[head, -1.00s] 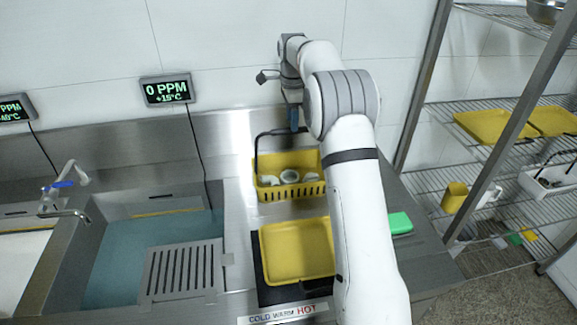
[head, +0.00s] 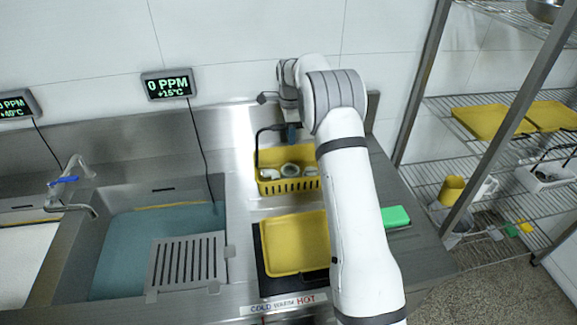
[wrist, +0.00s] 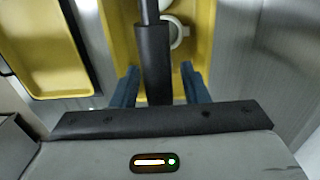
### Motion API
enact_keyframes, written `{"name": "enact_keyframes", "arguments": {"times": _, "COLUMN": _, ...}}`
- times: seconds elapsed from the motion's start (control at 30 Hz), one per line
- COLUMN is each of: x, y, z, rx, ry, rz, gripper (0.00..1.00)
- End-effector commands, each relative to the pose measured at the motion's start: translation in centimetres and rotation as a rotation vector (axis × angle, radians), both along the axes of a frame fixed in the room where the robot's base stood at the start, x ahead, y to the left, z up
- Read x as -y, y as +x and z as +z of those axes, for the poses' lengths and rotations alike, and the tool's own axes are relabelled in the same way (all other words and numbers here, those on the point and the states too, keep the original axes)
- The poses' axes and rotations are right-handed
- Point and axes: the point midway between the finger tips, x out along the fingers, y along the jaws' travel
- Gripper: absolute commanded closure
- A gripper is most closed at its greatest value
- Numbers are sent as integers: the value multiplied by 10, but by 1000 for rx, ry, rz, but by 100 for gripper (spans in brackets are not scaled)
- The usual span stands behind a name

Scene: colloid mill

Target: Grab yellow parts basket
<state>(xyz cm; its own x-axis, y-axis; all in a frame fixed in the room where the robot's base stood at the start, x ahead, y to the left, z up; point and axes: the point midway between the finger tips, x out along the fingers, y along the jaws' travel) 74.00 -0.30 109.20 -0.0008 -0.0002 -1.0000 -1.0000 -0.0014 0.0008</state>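The yellow parts basket (head: 289,186) stands on the steel counter against the back wall, with white and grey round parts inside. Its black handle (head: 259,146) stands up above it. My gripper (head: 291,133) is over the basket at the handle's grip. In the wrist view, the blue fingers of my gripper (wrist: 159,87) are open on either side of the black handle grip (wrist: 153,62), with gaps visible on both sides. The basket's yellow rim (wrist: 121,35) shows below. My arm hides the basket's right end in the head view.
A yellow tray (head: 294,243) lies on a black mat in front of the basket. A green block (head: 396,216) is to the right of my arm. A sink with a tap (head: 70,195) is to the left. A wire shelf (head: 480,105) stands at the right.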

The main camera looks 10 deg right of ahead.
Motion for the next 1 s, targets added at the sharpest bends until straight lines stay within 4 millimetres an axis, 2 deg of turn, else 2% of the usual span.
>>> {"name": "enact_keyframes", "arguments": {"times": 0.03, "x": 0, "y": 0, "z": 0, "rx": 0, "ry": 0, "rz": 0, "gripper": 64}}
{"name": "enact_keyframes", "arguments": {"times": 0.5, "x": 1, "y": 0, "z": 1, "rx": 1, "ry": 0, "rz": -1, "gripper": 100}}
{"name": "enact_keyframes", "arguments": {"times": 1.0, "x": 1, "y": 1, "z": 3, "rx": 4, "ry": 0, "rz": -2, "gripper": 100}}
